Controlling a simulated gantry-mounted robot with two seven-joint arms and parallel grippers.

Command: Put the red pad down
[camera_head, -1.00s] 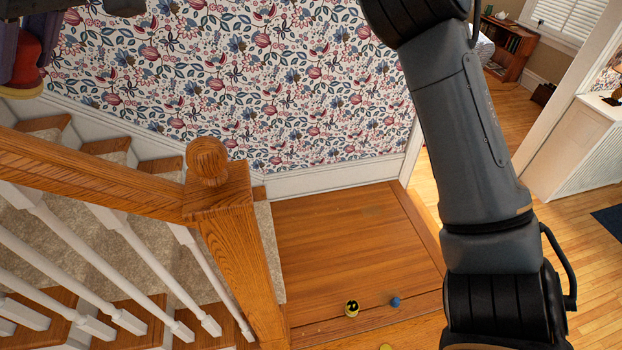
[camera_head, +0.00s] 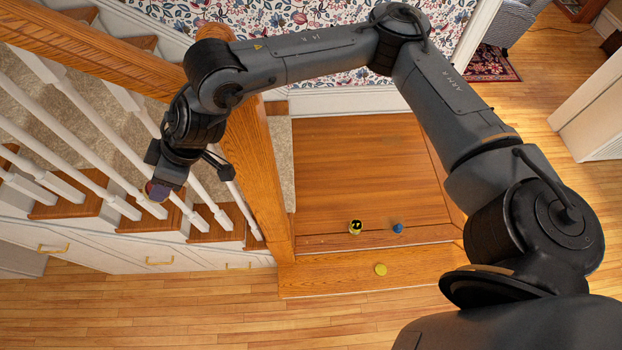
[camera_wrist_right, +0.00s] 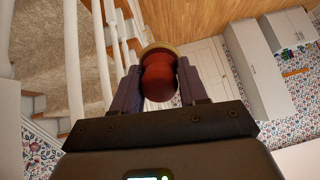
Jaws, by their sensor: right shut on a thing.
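My right gripper (camera_head: 157,190) hangs in front of the white stair balusters at the left of the head view. In the right wrist view its two purple fingers (camera_wrist_right: 158,88) are shut on a rounded red pad (camera_wrist_right: 159,78) with a yellowish rim at its far end. The pad is held clear, with the stairs to one side. In the head view the pad is mostly hidden by the gripper. My left gripper is not in view.
A wooden newel post (camera_head: 258,170) and white balusters (camera_head: 75,120) stand beside my right arm. A black-and-yellow object (camera_head: 355,227) and a blue one (camera_head: 398,228) sit on the landing (camera_head: 365,160). A yellow disc (camera_head: 380,269) lies on the lower step. The landing's middle is clear.

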